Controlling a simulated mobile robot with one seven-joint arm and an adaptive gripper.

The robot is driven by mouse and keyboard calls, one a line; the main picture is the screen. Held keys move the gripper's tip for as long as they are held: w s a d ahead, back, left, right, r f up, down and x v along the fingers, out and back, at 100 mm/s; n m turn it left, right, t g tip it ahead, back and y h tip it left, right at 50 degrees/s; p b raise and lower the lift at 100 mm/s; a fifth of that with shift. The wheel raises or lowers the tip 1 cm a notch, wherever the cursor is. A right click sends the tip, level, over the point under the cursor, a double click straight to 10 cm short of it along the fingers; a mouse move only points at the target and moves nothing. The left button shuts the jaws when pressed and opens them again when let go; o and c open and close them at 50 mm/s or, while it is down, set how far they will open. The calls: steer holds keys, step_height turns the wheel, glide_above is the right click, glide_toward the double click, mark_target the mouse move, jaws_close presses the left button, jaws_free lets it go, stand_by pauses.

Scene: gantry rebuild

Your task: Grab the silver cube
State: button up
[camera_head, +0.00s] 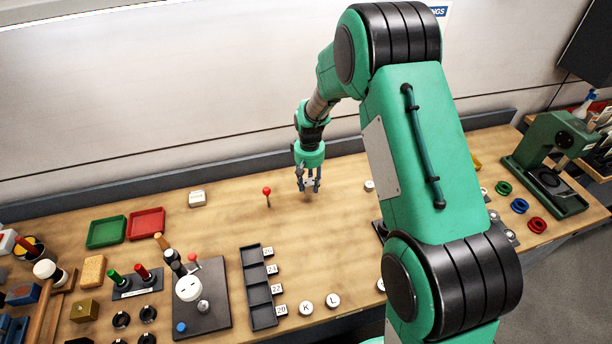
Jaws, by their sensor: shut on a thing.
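My gripper (308,187) hangs pointing down over the back middle of the wooden bench, just right of a small red-topped pin. Its fingers are closed on a small silvery thing that looks like the silver cube (309,183). The fingers hide most of it, so its full shape does not show. It appears close above the bench top, and I cannot tell whether it touches the wood. A brass-coloured cube (85,309) sits apart at the front left.
The red-topped pin (267,193) stands left of my gripper. A white block (197,198), green tray (107,231) and red tray (146,224) lie farther left. A dark slotted tray (259,288) is in front. A green press (550,165) stands right. Bare wood surrounds my gripper.

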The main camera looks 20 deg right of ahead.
steer(key=s, duration=0.5)
steer(key=s+r, duration=0.1)
steer(key=s, duration=0.2)
steer(key=shift+s+a, duration=0.1)
steer(key=shift+s, duration=0.1)
